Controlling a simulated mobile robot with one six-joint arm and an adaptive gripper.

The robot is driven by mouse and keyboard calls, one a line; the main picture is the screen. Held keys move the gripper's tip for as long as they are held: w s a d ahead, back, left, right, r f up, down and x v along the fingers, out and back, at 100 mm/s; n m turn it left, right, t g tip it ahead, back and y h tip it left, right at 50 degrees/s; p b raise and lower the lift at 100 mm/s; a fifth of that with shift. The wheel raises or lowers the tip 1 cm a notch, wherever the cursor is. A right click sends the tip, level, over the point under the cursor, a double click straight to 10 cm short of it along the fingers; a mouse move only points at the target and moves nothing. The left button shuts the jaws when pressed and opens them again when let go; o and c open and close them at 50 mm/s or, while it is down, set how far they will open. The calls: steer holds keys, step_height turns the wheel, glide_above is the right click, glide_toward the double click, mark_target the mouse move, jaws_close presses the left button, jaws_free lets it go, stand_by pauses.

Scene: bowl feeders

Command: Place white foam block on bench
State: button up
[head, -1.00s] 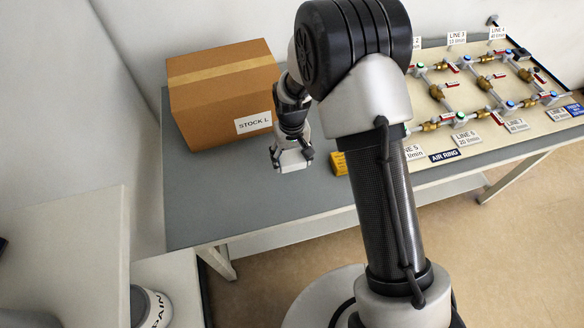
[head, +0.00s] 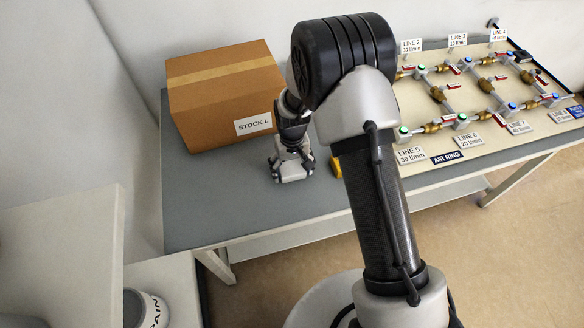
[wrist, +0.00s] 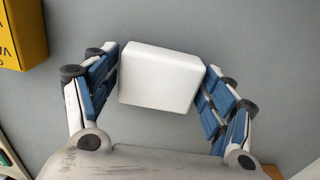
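The white foam block (wrist: 160,77) is between the two blue-padded fingers of my gripper (wrist: 161,62) in the wrist view. The fingertips meet its left and right sides, so my gripper is shut on it. In the head view, my gripper (head: 292,170) points down over the grey bench (head: 220,205), just in front of the cardboard box. The white block (head: 292,173) shows low between the fingers. It is at or very close to the bench top; I cannot tell whether it touches.
A cardboard box (head: 222,90) marked STOCK L stands behind and left of my gripper. A yellow block (wrist: 20,32) lies on the bench to its right in the head view. The air ring board (head: 425,105) is further right. The bench's front left is clear.

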steer(key=shift+o, duration=0.6)
step_height(320, 180, up, 12)
steer(key=p, duration=0.3)
steer(key=shift+r+p, duration=0.2)
steer(key=shift+p, duration=0.15)
step_height(320, 180, up, 7)
glide_above(292, 169)
steer(key=d, duration=0.2)
steer(key=s+d+r+m+t, duration=0.1)
steer(key=s+d+r, duration=0.25)
steer(key=r, duration=0.25)
steer(key=s+d+r+t, duration=0.1)
steer(key=s+d+r, duration=0.1)
steer(key=s+r, duration=0.3)
steer(key=s+d+r+m+t, duration=0.1)
steer(key=s+d+r, duration=0.2)
steer(key=s, duration=0.5)
steer(key=s+d+r+m+t, duration=0.1)
steer(key=s+d+r, duration=0.3)
steer(key=s, duration=0.5)
steer(key=shift+r+t, duration=0.3)
steer(key=shift+r, duration=0.05)
